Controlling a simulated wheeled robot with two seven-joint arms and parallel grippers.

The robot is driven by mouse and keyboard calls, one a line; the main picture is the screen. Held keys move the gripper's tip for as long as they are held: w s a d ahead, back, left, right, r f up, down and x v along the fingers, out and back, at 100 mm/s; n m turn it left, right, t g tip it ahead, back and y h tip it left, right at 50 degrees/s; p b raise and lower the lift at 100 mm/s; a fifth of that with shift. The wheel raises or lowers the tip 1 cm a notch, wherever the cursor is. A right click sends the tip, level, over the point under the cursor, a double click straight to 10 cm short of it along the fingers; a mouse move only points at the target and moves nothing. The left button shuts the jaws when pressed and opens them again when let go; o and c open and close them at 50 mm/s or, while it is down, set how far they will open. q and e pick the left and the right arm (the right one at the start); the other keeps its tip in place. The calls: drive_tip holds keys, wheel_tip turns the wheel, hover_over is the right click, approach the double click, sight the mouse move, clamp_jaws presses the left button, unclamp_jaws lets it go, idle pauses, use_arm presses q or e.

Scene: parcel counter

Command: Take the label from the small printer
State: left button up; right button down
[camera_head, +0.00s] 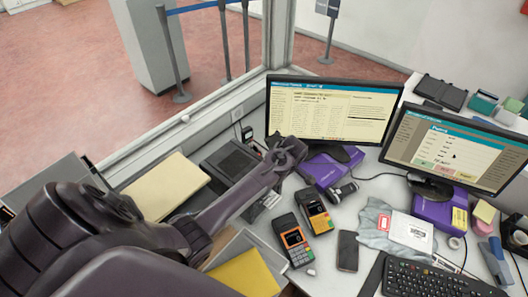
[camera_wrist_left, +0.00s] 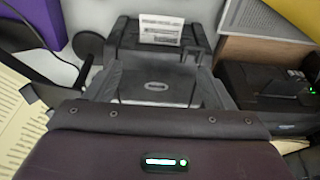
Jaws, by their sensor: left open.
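The label (camera_wrist_left: 161,28) is a small white slip with printed lines. In the left wrist view it stands out of a dark grey device, which I take to be the small printer (camera_wrist_left: 158,82). My left gripper (camera_wrist_left: 160,48) is open, with the label ahead of it and nothing held. In the head view my left arm reaches over the counter to a wrist (camera_head: 285,155) in front of the left monitor. The arm hides most of the small printer there; a pale slip (camera_head: 270,200) shows beside it. My right gripper is not in view.
A black device with a green light (camera_wrist_left: 280,92) stands close on the right in the wrist view. Two card terminals (camera_head: 300,225), a purple box (camera_head: 322,168) and the left monitor (camera_head: 330,110) crowd the arm. A yellow envelope (camera_head: 246,276) lies at the near edge.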

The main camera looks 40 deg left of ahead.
sight(273, 201)
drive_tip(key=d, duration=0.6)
use_arm(q)
drive_tip(key=f, duration=0.1)
drive_tip(key=f+b, duration=0.1)
drive_tip(key=f, duration=0.1)
drive_tip(key=f+b, duration=0.1)
drive_tip(key=f, duration=0.1)
drive_tip(key=shift+d, duration=0.4)
drive_tip(key=b+x, duration=0.3)
drive_tip(key=shift+s+d+f, duration=0.1)
drive_tip(key=shift+d, duration=0.15)
drive_tip(key=shift+f+b, duration=0.3)
drive_tip(key=shift+f, duration=0.05)
drive_tip(key=shift+b+x, duration=0.65)
drive_tip(key=shift+x, duration=0.55)
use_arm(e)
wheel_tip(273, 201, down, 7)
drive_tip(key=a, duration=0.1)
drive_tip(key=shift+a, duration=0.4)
use_arm(q)
drive_tip(key=c, duration=0.5)
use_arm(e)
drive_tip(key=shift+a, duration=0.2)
